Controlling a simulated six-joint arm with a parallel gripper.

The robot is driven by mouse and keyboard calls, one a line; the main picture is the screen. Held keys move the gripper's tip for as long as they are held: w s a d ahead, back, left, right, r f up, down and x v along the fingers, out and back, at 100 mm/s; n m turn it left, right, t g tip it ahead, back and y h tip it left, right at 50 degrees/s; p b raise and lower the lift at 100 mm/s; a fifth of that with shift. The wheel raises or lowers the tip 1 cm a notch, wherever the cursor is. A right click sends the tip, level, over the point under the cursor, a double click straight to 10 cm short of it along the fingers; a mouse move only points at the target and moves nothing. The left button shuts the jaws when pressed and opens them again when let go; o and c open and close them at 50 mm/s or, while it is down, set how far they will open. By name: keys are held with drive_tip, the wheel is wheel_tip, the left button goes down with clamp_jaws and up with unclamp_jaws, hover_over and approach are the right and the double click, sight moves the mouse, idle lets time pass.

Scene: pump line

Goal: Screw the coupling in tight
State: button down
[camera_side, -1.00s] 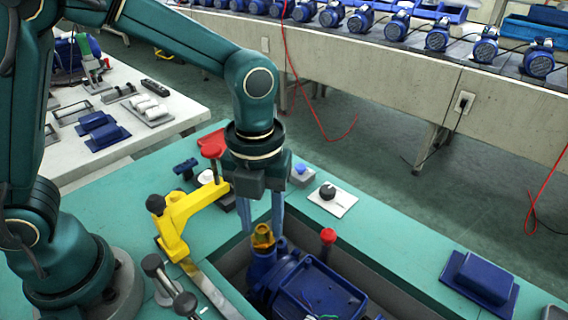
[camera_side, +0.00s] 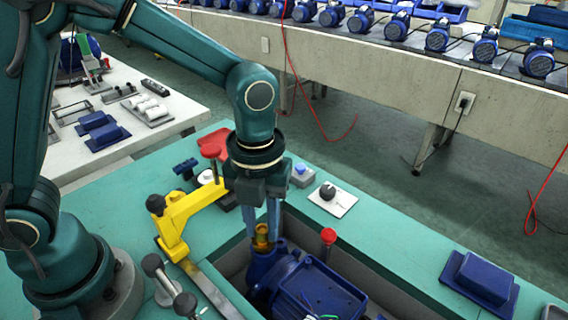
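The brass coupling (camera_side: 262,238) stands upright at the top of the blue pump's (camera_side: 262,266) port. The pump sits in a recess of the green bench, with an open box and loose wires on its right part. My gripper (camera_side: 262,234) points straight down over the coupling. Its two blue fingers are on either side of the coupling, with their tips level with it. Whether they touch the brass is too small to tell. How deep the coupling sits in the port is hidden.
A yellow clamp arm (camera_side: 188,213) with a black knob stands just left of my gripper. A red-topped post (camera_side: 328,236) rises right of the pump. A black knob on a white plate (camera_side: 330,195) and a blue block (camera_side: 482,276) lie on the bench.

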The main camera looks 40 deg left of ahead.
sight(262, 228)
drive_tip(key=m, duration=0.7)
drive_tip(key=c, duration=0.9)
unclamp_jaws()
drive_tip(key=shift+r, duration=2.25)
